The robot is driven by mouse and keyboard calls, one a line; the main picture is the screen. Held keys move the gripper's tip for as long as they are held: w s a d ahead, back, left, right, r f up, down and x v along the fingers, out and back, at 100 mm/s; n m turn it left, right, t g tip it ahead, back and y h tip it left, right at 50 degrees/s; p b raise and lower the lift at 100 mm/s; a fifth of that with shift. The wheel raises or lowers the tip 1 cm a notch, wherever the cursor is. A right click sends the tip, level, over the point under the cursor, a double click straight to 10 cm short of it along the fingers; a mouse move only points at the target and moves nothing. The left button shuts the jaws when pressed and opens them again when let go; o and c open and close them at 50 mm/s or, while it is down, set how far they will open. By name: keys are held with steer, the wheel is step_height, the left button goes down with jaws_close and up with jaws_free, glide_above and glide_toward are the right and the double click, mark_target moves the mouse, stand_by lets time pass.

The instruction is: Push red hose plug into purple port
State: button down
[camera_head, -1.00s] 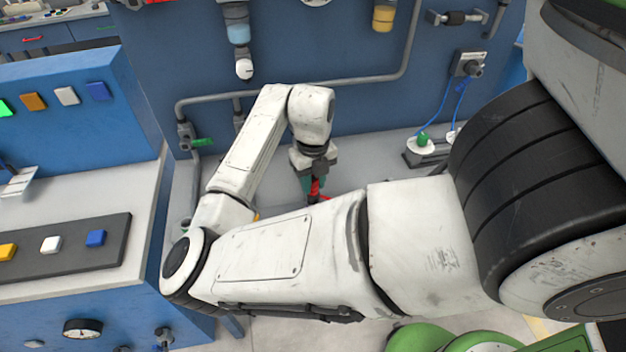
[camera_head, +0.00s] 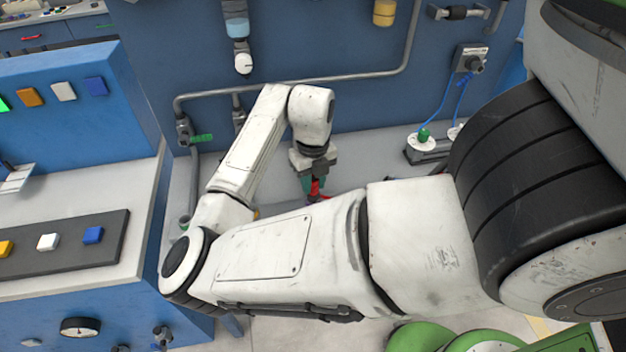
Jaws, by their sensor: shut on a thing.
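My gripper (camera_head: 313,182) points down over the grey bench behind my forearm. It is shut on the red hose plug (camera_head: 316,188), which shows as a small red piece between the fingers. A bit of red extends to the right of it, just above my forearm's edge. The lower end of the plug is hidden by my forearm. I cannot make out the purple port, and whether the plug touches anything below is hidden.
A grey pipe (camera_head: 300,81) runs along the blue wall behind my arm. A green-topped fitting (camera_head: 423,136) with a blue hose stands on the bench at right. A console with coloured buttons (camera_head: 60,245) stands at left.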

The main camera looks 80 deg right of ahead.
steer(key=shift+f, duration=0.25)
steer(key=c, duration=0.8)
jaws_free()
steer(key=shift+r, duration=0.1)
step_height(320, 180, up, 11)
steer(key=shift+f+b, duration=0.15)
steer(key=shift+b, duration=0.25)
